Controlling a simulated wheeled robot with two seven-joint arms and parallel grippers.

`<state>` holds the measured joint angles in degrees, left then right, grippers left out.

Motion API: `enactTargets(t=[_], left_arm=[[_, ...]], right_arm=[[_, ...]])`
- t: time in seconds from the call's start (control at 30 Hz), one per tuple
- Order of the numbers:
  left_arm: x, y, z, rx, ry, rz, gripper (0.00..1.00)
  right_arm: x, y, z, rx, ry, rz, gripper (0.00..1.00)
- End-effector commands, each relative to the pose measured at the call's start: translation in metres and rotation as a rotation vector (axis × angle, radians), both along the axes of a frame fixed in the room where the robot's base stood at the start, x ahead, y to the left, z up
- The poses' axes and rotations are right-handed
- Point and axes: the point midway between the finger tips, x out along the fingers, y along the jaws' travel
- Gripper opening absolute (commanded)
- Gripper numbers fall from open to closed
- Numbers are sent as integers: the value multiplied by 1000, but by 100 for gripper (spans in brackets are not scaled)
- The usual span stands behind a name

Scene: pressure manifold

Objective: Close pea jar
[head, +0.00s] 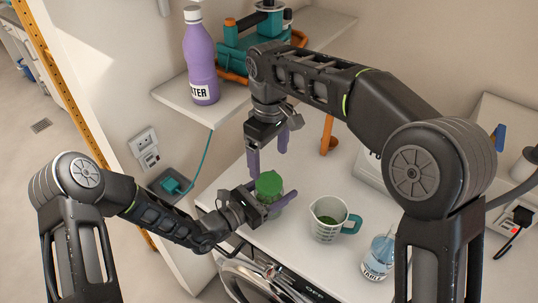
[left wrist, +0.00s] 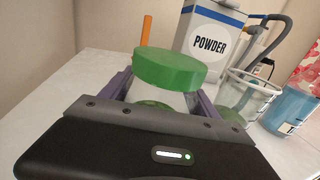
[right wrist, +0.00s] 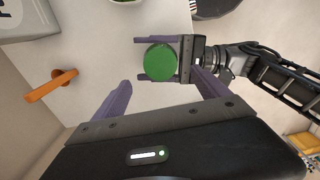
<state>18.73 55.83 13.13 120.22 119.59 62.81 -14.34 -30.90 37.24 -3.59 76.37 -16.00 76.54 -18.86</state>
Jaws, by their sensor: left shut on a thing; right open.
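The pea jar (head: 274,200) stands upright on the white counter, a clear jar with a green lid (head: 269,183) sitting on top. The lid also shows in the left wrist view (left wrist: 169,68) and from above in the right wrist view (right wrist: 160,61). My left gripper (head: 271,202) is shut around the jar's body, below the lid. My right gripper (head: 268,158) is open and empty, above and behind the jar, its purple fingers pointing down. In the right wrist view the lid lies beyond the right fingertips, apart from them. Whether the lid is fully tightened I cannot tell.
A measuring cup (head: 328,220) with green contents stands right of the jar, and a tablet jar (head: 378,258) is further right. A powder box (left wrist: 210,35) and an orange stand (head: 329,135) are behind.

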Motion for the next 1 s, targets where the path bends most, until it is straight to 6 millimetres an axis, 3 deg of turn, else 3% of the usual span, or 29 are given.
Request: enactTargets(t=[0.57, 1.0], left_arm=[[0, 0, 0, 0, 0, 0, 0], [0, 0, 0, -1, -1, 0, 0]], right_arm=[[0, 0, -7, 0, 3, 39, 85], [-1, 0, -65, -1, 5, 38, 85]])
